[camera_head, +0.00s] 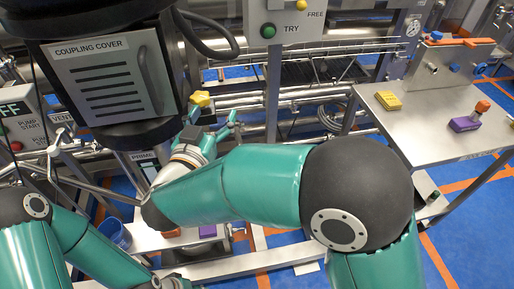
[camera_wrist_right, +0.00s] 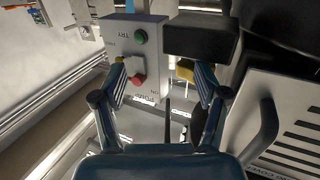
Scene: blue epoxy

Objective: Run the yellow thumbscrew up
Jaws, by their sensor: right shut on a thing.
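The yellow thumbscrew (camera_head: 200,98) is a small lobed knob beside the lower right of the dark coupling-cover housing. My right gripper (camera_head: 214,118) reaches up to it from below. In the right wrist view the thumbscrew (camera_wrist_right: 185,70) shows beside the right-hand finger of my gripper (camera_wrist_right: 160,80), partly covered by that finger and a black block above. The right gripper is shut on the thumbscrew, though the fingers hide the contact itself.
The dark housing (camera_head: 110,75) with its handle stands close left of my right gripper. A panel (camera_head: 290,45) with TRY and FREE buttons hangs above. Pipes run behind. A metal table (camera_head: 440,125) at the right carries a yellow block (camera_head: 389,100) and a purple block (camera_head: 465,124).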

